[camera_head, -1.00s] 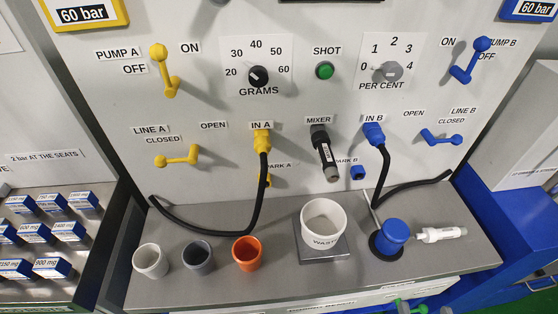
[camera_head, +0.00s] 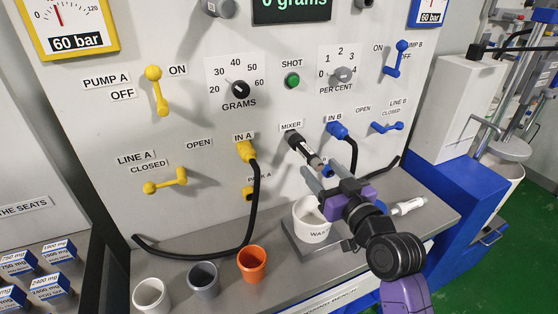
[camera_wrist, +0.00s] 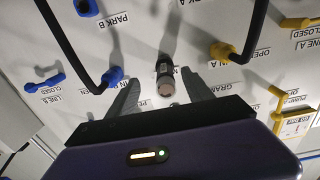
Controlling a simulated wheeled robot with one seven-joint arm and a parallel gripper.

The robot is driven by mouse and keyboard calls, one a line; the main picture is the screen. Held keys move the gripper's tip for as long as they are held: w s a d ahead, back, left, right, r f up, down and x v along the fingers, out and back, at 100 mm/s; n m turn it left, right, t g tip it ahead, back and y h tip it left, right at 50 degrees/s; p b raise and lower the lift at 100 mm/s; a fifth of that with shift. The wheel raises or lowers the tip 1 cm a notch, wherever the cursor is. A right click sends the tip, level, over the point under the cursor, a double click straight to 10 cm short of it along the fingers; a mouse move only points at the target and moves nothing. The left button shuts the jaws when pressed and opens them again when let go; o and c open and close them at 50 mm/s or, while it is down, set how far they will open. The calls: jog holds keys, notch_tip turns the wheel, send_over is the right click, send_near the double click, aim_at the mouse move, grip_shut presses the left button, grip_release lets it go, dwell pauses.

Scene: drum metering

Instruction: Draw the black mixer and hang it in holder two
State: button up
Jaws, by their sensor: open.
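The black mixer (camera_head: 302,147) sits in the panel under the MIXER label, sloping down and outward, with a pale lower end. My gripper (camera_head: 328,167) is open and empty just below and in front of that end. In the wrist view the mixer (camera_wrist: 165,80) points toward the camera, with its end between the two spread fingers of my gripper (camera_wrist: 160,84). I see no contact; the exact depth is hard to judge. I cannot make out a holder marked two in either view.
The IN A plug (camera_head: 246,150) and IN B plug (camera_head: 338,131), with black hoses, flank the mixer. A white waste cup (camera_head: 308,228) stands below my gripper. A white tube (camera_head: 408,206) lies on the bench at right. Grey (camera_head: 204,280) and orange (camera_head: 252,263) cups stand at front left.

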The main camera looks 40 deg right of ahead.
jog(key=shift+w+a+r, duration=0.2)
jog(key=shift+w+r, duration=0.35)
jog(key=shift+w, duration=0.05)
